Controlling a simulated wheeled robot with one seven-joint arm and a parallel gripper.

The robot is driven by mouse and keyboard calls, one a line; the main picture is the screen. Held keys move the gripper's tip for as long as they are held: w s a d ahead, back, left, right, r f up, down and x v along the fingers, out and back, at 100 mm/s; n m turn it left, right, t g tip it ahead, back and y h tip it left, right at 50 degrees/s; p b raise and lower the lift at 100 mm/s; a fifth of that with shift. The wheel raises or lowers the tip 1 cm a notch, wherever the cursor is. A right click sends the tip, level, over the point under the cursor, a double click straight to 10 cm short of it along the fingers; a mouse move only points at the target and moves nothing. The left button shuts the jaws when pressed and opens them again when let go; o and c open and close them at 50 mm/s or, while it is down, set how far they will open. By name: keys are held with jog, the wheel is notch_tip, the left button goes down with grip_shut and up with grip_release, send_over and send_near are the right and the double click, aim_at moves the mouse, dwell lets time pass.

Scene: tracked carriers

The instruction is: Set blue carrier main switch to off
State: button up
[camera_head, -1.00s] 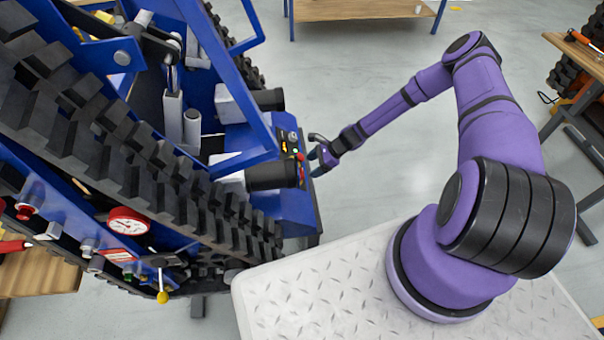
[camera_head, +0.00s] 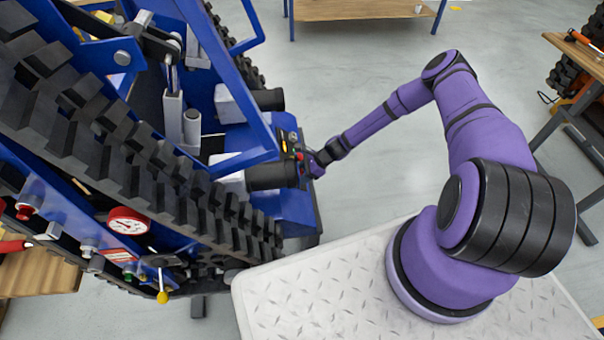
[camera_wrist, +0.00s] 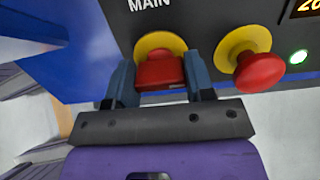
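The blue carrier (camera_head: 284,207) is the blue tracked machine on the left of the head view. The main switch (camera_wrist: 160,70) is a red knob on a yellow round plate, below the word MAIN on a dark panel in the wrist view. My gripper (camera_wrist: 161,80) has one finger on each side of the red knob, and the knob fills the gap. I cannot tell whether the fingers press on it. In the head view my gripper (camera_head: 313,165) is at the panel (camera_head: 303,160), its fingers hard to make out.
A red button on a yellow plate (camera_wrist: 258,70) sits close right of my right finger. Beyond it are a lit green lamp (camera_wrist: 298,57) and an orange display (camera_wrist: 306,6). A black cylinder (camera_head: 272,176) juts out near my gripper.

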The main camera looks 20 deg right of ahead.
jog(key=shift+n, duration=0.3)
jog(key=shift+c, duration=0.3)
jog(key=n, duration=0.3)
jog(key=shift+n+g, duration=0.3)
jog(key=shift+n, duration=0.1)
jog(key=n, duration=0.4)
jog(key=shift+n, duration=0.4)
jog(key=n, duration=0.4)
jog(key=shift+n+g, duration=0.3)
jog(key=shift+d+n+h, duration=0.1)
jog(key=shift+n+h, duration=0.3)
jog(key=shift+n, duration=1.7)
jog(key=o, duration=0.9)
